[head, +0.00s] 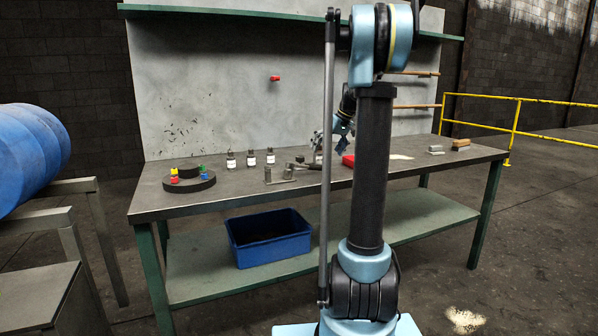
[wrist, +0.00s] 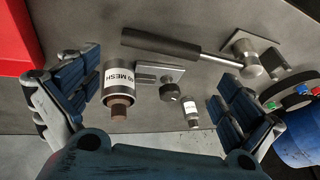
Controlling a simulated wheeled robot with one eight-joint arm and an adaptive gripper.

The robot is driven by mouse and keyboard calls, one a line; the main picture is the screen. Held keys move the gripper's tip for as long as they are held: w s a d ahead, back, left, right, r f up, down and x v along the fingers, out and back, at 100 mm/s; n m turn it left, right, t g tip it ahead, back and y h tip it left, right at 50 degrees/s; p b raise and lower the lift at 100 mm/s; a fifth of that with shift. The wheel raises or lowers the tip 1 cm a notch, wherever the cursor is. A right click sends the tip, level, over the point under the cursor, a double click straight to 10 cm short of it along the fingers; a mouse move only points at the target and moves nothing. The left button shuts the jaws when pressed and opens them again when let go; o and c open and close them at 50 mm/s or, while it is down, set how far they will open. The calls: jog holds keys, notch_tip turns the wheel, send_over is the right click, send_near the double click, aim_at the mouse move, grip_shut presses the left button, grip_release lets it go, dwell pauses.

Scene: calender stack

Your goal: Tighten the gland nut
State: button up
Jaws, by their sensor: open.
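I cannot single out the gland nut for certain. In the wrist view a grey metal fitting (wrist: 250,68) on a plate has a long dark-handled bar (wrist: 165,44) reaching left from it; the fitting also shows on the bench in the head view (head: 280,174). A flat metal bracket (wrist: 150,72) with a round dark knob (wrist: 171,92) lies nearer. My gripper (wrist: 158,85) is open and empty above the bench, fingers spread; it also shows in the head view (head: 341,132). A jar labelled "MESH" (wrist: 118,82) appears beside the left finger, apparently between the fingers.
Several labelled bottles (head: 251,160) stand on the bench (head: 235,200). A red box (wrist: 18,38) is at the wrist view's left edge. A round black stand (head: 188,183) holds coloured pieces. A blue bin (head: 270,240) stands below.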

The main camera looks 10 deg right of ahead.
jog(key=shift+x, duration=3.4)
jog(key=shift+s+d, duration=0.1)
jog(key=c, duration=1.3)
notch_tip(320, 180, up, 10)
